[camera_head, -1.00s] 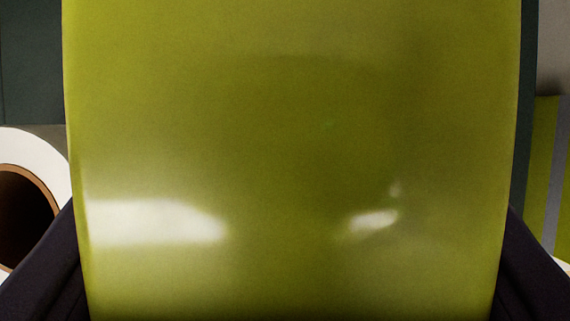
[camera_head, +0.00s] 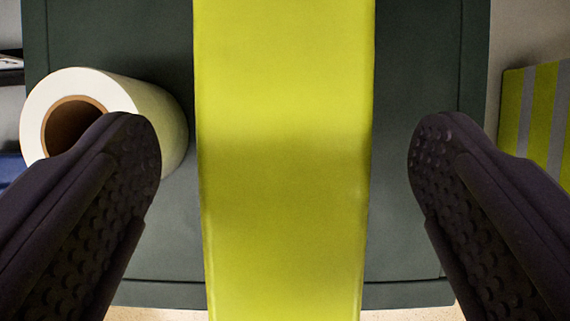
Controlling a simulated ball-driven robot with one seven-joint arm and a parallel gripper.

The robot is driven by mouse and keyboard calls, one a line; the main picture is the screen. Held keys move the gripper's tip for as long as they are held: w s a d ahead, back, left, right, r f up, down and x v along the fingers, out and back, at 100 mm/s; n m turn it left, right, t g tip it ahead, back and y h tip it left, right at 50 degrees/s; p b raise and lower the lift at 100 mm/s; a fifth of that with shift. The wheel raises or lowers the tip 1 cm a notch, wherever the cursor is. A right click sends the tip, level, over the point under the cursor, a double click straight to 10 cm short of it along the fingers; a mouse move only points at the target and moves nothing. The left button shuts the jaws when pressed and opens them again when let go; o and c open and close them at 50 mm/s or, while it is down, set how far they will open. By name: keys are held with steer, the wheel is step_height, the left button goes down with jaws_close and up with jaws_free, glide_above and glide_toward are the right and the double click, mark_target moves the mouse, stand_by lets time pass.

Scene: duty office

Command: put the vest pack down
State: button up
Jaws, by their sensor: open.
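The vest pack (camera_head: 283,150) is a glossy yellow-green slab that runs from the top edge to the bottom edge of the view, over a dark green mat or panel. My gripper (camera_head: 285,155) is wide open, with one dark, dimpled finger on each side of the pack. There is a clear gap between each finger and the pack, so nothing is held. The pack's top and bottom ends are cut off by the picture.
The dark green surface (camera_head: 420,80) lies around the pack. A white roll with a brown core (camera_head: 160,115) lies at the left, partly behind the left finger. A yellow-green and grey striped thing (camera_head: 545,110) stands at the right edge. A pale speckled strip shows at the bottom.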

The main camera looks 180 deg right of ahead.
steer(key=p+v, duration=0.1)
steer(key=v, duration=0.5)
steer(key=shift+s+r+p, duration=0.15)
steer(key=shift+r+p, duration=0.1)
steer(key=shift+p, duration=0.1)
steer(key=shift+w+r, duration=0.15)
steer(key=shift+w, duration=0.1)
steer(key=w+a+r+t, duration=0.1)
steer(key=w+r+t, duration=0.3)
steer(key=r, duration=0.9)
steer(key=w+r+t, duration=0.1)
steer(key=w+r, duration=0.5)
steer(key=r, duration=0.8)
steer(key=s+r+t, duration=0.2)
steer(key=s+r, duration=0.2)
steer(key=r, duration=1)
steer(key=s+r+t, duration=0.2)
steer(key=s+r, duration=0.2)
steer(key=r, duration=1)
steer(key=shift+d, duration=0.3)
